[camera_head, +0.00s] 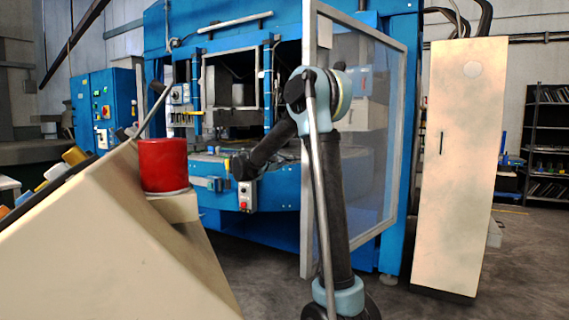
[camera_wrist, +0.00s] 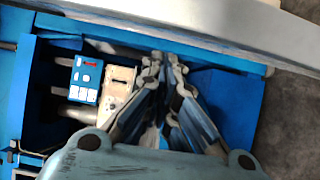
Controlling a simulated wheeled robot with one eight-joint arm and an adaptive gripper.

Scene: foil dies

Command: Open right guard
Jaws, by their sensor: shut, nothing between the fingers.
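The right guard (camera_head: 369,68) is a clear panel in a pale metal frame on the right side of the blue machine. It stands angled out from the machine, its left upright nearer to me, and the machine front to its left is uncovered. My arm crosses in front of the guard and reaches down-left toward the machine front; the fingers are not clear in the head view. In the wrist view my gripper (camera_wrist: 164,60) is shut and empty, its tips over blue machine parts. A pale bar (camera_wrist: 215,25), possibly the guard's frame, runs beyond the tips; contact cannot be told.
A beige sloped console (camera_head: 110,240) and a red cylinder (camera_head: 163,165) stand at the left front. A tall beige cabinet (camera_head: 458,160) stands right of the guard. A small button box (camera_head: 246,196) hangs on the machine front. Grey floor is open at right.

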